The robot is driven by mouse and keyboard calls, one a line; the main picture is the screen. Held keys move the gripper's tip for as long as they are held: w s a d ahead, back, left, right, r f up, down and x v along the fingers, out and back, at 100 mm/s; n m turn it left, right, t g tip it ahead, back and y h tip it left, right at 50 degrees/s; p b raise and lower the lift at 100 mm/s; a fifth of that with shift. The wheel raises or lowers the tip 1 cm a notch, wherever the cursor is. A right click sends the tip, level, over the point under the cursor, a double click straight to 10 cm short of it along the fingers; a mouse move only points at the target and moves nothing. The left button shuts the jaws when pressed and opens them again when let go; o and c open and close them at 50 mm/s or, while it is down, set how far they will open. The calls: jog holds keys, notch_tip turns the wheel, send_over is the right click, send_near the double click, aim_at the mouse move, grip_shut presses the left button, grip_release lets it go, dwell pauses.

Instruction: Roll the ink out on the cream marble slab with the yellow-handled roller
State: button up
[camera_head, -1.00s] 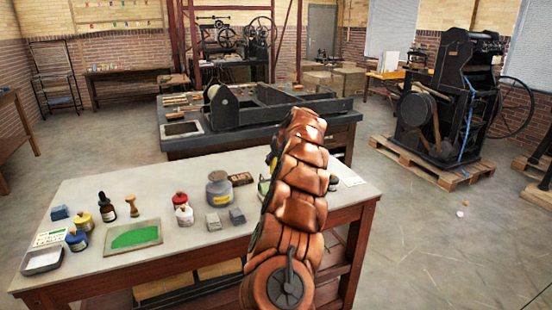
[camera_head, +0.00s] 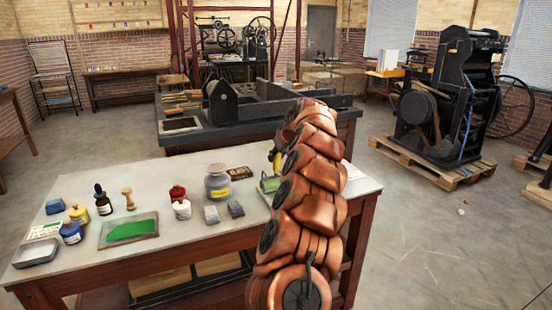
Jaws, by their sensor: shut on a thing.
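My copper-coloured arm rises in front of the right part of the near table and hides much of what lies behind it. A dark part of my gripper (camera_head: 278,146) shows at the arm's left edge, shut on the yellow-handled roller (camera_head: 272,156). Only a bit of the yellow handle is visible. Below it, a green patch of ink (camera_head: 270,184) shows on a pale slab (camera_head: 264,196), partly hidden by the arm. I cannot tell whether the roller touches it.
On the near table (camera_head: 185,240) stand a grey-lidded jar (camera_head: 217,184), red and white pots (camera_head: 180,205), grey blocks (camera_head: 235,209), a dark bottle (camera_head: 103,202), a wooden-handled tool (camera_head: 128,200) and a metal tray (camera_head: 36,253). A press bench stands behind.

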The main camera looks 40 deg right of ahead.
jog(key=shift+s+f, duration=0.1)
jog(key=shift+f, duration=0.1)
jog(key=s+b, duration=0.1)
jog(key=s+a+b, duration=0.1)
jog(key=shift+s+b, duration=0.15)
jog(key=shift+b, duration=0.2)
jog(key=shift+s+a+r+b, duration=0.15)
jog(key=shift+s+b, duration=0.35)
jog(key=shift+s, duration=0.15)
jog(key=s+b, duration=0.1)
jog(key=s+a+b, duration=0.1)
jog(key=s+b, duration=0.1)
jog(key=shift+s+a+r, duration=0.1)
jog(key=shift+s+r, duration=0.05)
jog(key=shift+s, duration=0.1)
jog(key=shift+r, duration=0.1)
jog(key=shift+r+p, duration=1.05)
jog(key=shift+r, duration=0.9)
